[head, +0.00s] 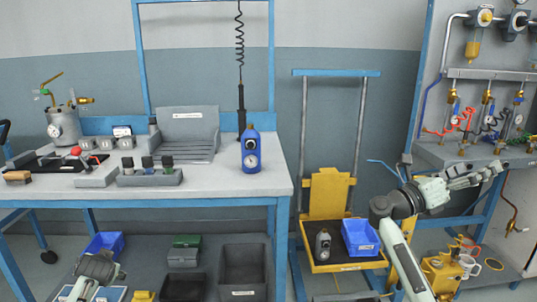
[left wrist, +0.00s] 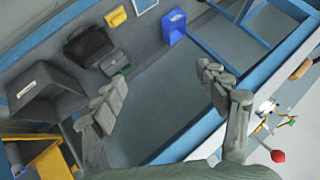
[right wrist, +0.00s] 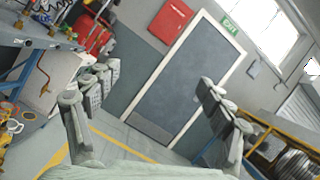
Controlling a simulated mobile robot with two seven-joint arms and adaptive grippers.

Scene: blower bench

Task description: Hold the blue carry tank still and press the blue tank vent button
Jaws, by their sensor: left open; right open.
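The blue carry tank (head: 251,152) stands upright on the bench near its right front corner, with a round white gauge on its front. A small dark round part sits above the gauge; I cannot tell if it is the vent button. My right gripper (head: 488,174) is open and empty, far right of the tank in front of the regulator panel. Its open fingers also show in the right wrist view (right wrist: 150,88). My left gripper (head: 98,272) is low at the left, below the bench top. The left wrist view (left wrist: 160,92) shows it open and empty.
The grey-white bench (head: 225,182) also holds a grey stepped rack (head: 186,135), a vial block (head: 150,179) and a grey pressure pot (head: 64,127). A yellow cart (head: 327,192) to the right carries a grey tank (head: 323,245) and a blue bin (head: 360,238).

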